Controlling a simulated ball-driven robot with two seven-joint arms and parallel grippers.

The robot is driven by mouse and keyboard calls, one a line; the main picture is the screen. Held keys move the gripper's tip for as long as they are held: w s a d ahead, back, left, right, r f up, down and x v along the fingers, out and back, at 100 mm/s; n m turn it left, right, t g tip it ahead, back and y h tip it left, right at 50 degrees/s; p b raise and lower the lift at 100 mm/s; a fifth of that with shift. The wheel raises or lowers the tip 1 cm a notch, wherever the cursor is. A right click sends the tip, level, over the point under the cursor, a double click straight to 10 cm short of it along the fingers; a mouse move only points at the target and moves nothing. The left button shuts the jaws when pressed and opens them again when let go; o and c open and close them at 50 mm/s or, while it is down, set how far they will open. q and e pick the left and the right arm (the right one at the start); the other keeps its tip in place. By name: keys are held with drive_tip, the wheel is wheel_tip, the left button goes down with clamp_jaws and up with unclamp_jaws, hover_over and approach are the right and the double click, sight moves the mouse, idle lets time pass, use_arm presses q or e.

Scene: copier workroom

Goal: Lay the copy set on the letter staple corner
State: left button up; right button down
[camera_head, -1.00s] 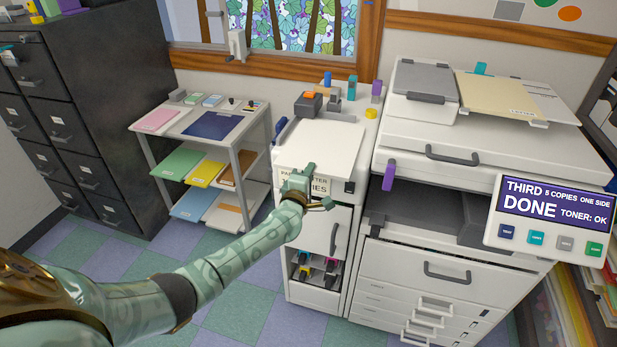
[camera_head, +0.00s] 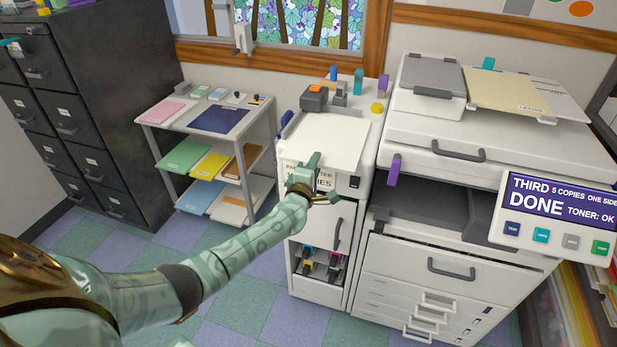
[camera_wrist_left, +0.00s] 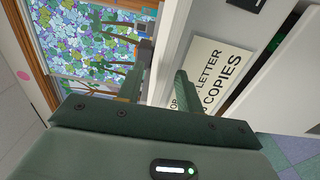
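A broad white sheet or thin stack, seemingly the copy set (camera_head: 335,137), lies on top of the white cabinet (camera_head: 343,185). A printed card (camera_head: 291,172) with "LETTER" and "COPIES" is on the cabinet front; it also shows in the wrist view (camera_wrist_left: 212,75). My left gripper (camera_head: 314,160) is at the front edge of the white sheet, partly covering the card. A dark stapler-like device with an orange top (camera_head: 314,97) stands behind the sheet. I cannot single out the letter staple corner. My right gripper is out of view.
The copier (camera_head: 500,150) stands close on the right, its display (camera_head: 557,205) reading "DONE". Small coloured holders (camera_head: 358,82) and a yellow piece (camera_head: 377,108) sit on the cabinet's back. A paper trolley (camera_head: 273,124) stands left, with open floor before it.

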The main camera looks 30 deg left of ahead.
use_arm(q)
drive_tip(key=p+v, duration=0.4)
drive_tip(key=v, duration=1.2)
drive_tip(key=s+d+f+m+g+h+b, duration=0.1)
drive_tip(key=s+f+m+g+h, duration=0.15)
drive_tip(key=s+f+m, duration=0.55)
drive_tip(key=s+d+f+m+g+h, duration=0.1)
drive_tip(key=s+d+f+m+g, duration=0.3)
drive_tip(key=f, duration=0.8)
drive_tip(key=s+a+f+m+g+h+b, duration=0.15)
drive_tip(key=s+f+m, duration=0.25)
drive_tip(key=f+m, duration=0.5)
drive_tip(key=s+d+f+m+g, duration=0.1)
drive_tip(key=s+f+g, duration=0.2)
drive_tip(key=s, duration=0.7)
drive_tip(key=s+d+f+m+g+b, duration=0.1)
drive_tip(key=s+f+g, duration=0.2)
drive_tip(key=s+f, duration=0.4)
drive_tip(key=s+d+f+m+g+y+b, duration=0.1)
drive_tip(key=s+f, duration=0.4)
drive_tip(key=s, duration=0.8)
drive_tip(key=shift+d+f+m+g, duration=0.2)
drive_tip(key=shift+f+m+g, duration=0.15)
drive_tip(key=shift+g, duration=0.55)
